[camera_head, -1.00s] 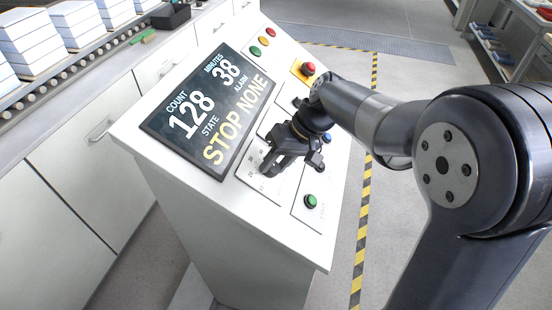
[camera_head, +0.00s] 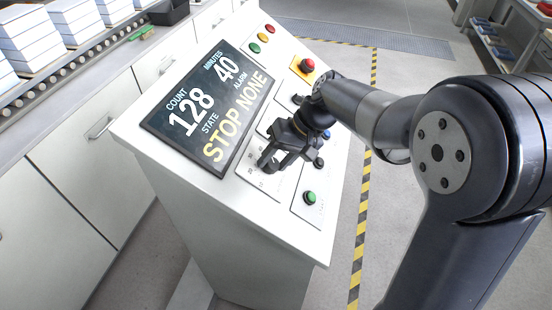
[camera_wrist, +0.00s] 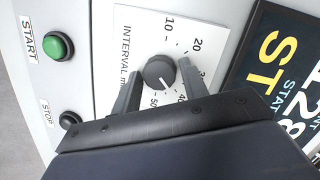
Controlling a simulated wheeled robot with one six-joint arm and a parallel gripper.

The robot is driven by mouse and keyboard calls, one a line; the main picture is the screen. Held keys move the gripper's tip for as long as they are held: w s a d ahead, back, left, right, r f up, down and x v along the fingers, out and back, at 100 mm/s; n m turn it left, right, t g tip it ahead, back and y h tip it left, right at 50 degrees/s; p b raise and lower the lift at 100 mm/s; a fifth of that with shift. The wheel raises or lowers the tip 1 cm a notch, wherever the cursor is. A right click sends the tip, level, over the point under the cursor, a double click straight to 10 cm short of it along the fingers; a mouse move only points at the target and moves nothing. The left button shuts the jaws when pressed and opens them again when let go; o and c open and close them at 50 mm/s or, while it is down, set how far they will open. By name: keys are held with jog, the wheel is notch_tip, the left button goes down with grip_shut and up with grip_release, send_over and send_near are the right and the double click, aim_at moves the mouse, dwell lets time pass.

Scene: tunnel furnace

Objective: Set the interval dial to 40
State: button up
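The interval dial (camera_wrist: 158,72) is a dark round knob on a white plate in the wrist view. Its white pointer mark faces down and slightly right, toward the side of the scale where 40 and 50 are printed. My gripper (camera_wrist: 158,70) is open around the dial, one finger on each side with narrow gaps visible. In the head view my gripper (camera_head: 277,164) is low over the panel and mostly hides the dial. The display (camera_head: 207,108) reads MINUTES 40, COUNT 128, STATE STOP, ALARM NONE.
A green START button (camera_wrist: 58,46) and a black STOP button (camera_wrist: 69,121) sit left of the dial in the wrist view. A red emergency button (camera_head: 307,65) on yellow is farther up the panel. Stacked paper blocks (camera_head: 75,20) stand on a roller conveyor.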

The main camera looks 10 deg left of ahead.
jog(key=shift+o, duration=1.3)
jog(key=shift+r, duration=0.1)
jog(key=v, duration=1)
jog(key=shift+d+r, duration=0.2)
jog(key=shift+r, duration=0.05)
jog(key=shift+w, duration=0.1)
jog(key=x, duration=1)
jog(key=shift+a+f, duration=0.15)
jog(key=shift+f, duration=0.15)
jog(key=shift+a+f, duration=0.1)
